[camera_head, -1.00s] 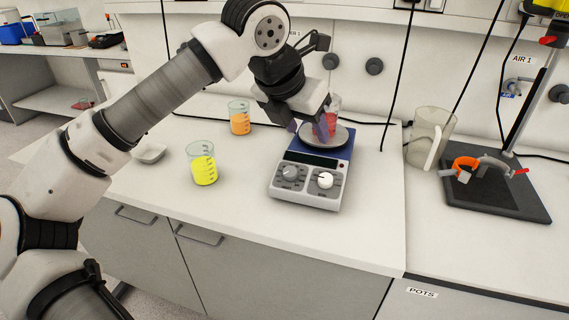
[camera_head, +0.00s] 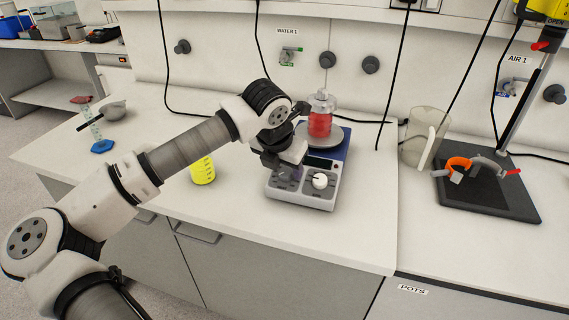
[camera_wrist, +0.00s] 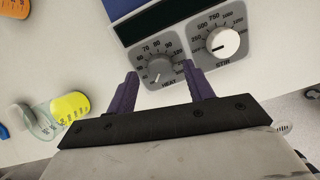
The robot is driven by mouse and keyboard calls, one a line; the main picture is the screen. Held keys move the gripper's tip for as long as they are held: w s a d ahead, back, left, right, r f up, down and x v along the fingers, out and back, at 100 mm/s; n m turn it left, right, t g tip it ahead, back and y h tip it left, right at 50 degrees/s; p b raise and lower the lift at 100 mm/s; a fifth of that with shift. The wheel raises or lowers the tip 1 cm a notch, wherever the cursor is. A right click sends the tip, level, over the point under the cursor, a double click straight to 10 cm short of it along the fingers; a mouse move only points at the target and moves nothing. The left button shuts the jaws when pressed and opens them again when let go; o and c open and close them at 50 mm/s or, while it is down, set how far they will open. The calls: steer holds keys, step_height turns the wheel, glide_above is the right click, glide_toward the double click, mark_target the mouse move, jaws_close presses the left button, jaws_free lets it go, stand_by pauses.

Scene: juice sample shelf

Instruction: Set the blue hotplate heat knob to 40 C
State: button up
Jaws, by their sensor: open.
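The hotplate, with a blue body (camera_head: 340,151) and pale front panel (camera_head: 303,196), stands on the bench. My gripper (camera_head: 287,172) is over the left of the panel and hides the heat knob in the head view. In the wrist view the grey heat knob (camera_wrist: 160,71) lies between the tips of my open purple fingers (camera_wrist: 159,69), with a gap on both sides. Its scale shows 70, 80 and 90 along the top. Its pale pointer seems to aim down-left; the exact reading is unclear. The white stir knob (camera_head: 320,181) also shows in the wrist view (camera_wrist: 223,42).
A vessel of red liquid (camera_head: 320,122) stands on the hotplate's round plate. A large clear beaker (camera_head: 424,138) and a black stand base (camera_head: 487,190) are at right. Bench front is clear.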

steer(key=shift+w+d+f, duration=0.1)
steer(key=shift+w+f, duration=0.15)
steer(key=shift+f, duration=0.4)
steer(key=c, duration=1)
steer(key=shift+f, duration=0.1)
steer(key=shift+o, duration=0.2)
steer(key=shift+m+b, duration=0.3)
steer(key=shift+b, duration=0.15)
steer(key=m+b, duration=0.1)
steer(key=b, duration=0.1)
steer(key=shift+f+m+b, duration=0.15)
steer(key=shift+m+b, duration=0.15)
steer(key=shift+b, duration=0.05)
steer(key=shift+r+m+b, duration=0.2)
steer(key=shift+m+b, duration=1.4)
steer(key=shift+m, duration=0.2)
